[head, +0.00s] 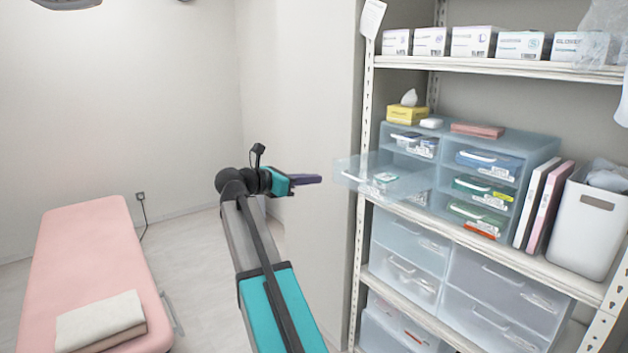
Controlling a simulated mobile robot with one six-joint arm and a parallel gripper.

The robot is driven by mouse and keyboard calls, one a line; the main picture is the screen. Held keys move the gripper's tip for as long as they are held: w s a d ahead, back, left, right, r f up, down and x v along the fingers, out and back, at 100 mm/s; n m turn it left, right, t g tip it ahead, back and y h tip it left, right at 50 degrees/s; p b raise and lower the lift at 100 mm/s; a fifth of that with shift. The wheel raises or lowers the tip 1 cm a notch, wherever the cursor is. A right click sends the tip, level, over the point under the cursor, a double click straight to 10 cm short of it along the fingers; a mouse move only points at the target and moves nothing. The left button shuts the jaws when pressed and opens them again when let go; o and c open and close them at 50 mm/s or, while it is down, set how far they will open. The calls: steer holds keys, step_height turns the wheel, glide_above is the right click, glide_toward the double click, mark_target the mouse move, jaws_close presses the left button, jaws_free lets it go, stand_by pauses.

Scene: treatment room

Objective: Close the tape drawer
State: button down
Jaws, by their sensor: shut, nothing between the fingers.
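A translucent drawer (362,178) in the left column of a small drawer unit (543,155) is pulled out past the shelf's front edge. A few small items, one with a green label, lie in it. Whether it is the tape drawer I cannot read from its label. The other drawers of this unit look shut. My gripper (318,179) is shut and empty, with its purple fingers pointing right. In the picture its tips are just left of the pulled-out drawer's front, with a small gap between them.
A metal shelf rack (357,240) holds the unit, with a white bin (585,230) and binders (540,205) to its right. Larger drawers (410,240) sit below, glove boxes (470,42) above. A pink treatment bed (95,250) stands left. Clear floor lies between.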

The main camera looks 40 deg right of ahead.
mark_target(351, 177)
steer(key=p+x, duration=0.3)
steer(key=x, duration=1)
